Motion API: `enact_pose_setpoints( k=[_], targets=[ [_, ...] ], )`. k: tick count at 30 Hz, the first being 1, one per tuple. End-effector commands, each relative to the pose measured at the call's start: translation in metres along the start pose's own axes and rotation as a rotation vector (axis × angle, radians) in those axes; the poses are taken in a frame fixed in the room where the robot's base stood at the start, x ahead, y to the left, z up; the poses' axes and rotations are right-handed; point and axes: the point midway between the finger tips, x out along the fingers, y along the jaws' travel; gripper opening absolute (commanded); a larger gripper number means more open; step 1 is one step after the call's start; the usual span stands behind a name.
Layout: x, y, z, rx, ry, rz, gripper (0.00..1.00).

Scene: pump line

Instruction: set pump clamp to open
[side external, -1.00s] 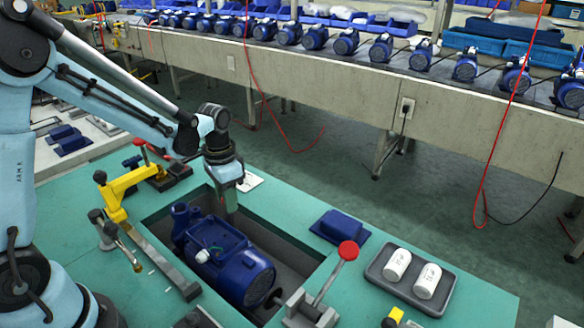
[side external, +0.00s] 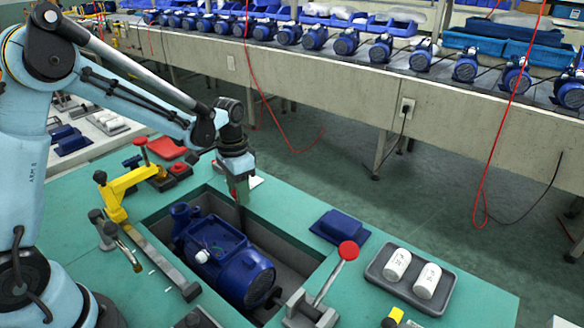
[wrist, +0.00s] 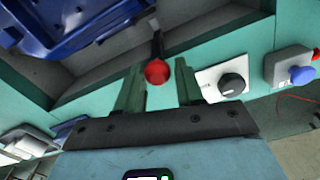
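The blue pump (side external: 228,262) lies in a recess in the green bench, and its blue housing also fills the top left of the wrist view (wrist: 70,25). In the wrist view a red ball knob (wrist: 157,72) on a dark lever stands at the recess edge. My gripper (wrist: 158,80) is open, with one finger on each side of this knob and no clear grip on it. In the side view my gripper (side external: 238,190) is at the far edge of the recess, with a bit of red showing there. The clamp's base is mostly hidden.
A second red-knobbed lever (side external: 348,250) stands at the recess's near right. A yellow clamp (side external: 125,190) is at the left. A blue block (side external: 340,227) and a grey tray (side external: 375,270) with white cylinders are at the right. The wrist view shows a black dial (wrist: 231,85) and a blue button (wrist: 301,75).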

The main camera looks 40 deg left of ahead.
Motion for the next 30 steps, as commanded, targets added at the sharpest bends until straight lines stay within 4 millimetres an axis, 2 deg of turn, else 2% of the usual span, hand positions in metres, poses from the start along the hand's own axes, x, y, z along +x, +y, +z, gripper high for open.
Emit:
enact_pose_setpoints(
  k=[1,3,11,16,30],
  targets=[
    [0.000,0.000,-0.001,0.000,0.001,0.000,0.44],
    [0.000,0.000,0.000,0.000,0.000,0.000,0.54],
    [0.000,0.000,0.001,0.000,-0.003,0.001,0.54],
    [-0.009,0.000,0.002,0.000,-0.004,0.001,0.54],
    [-0.090,0.000,0.001,0.000,-0.003,0.001,0.54]
  ],
)
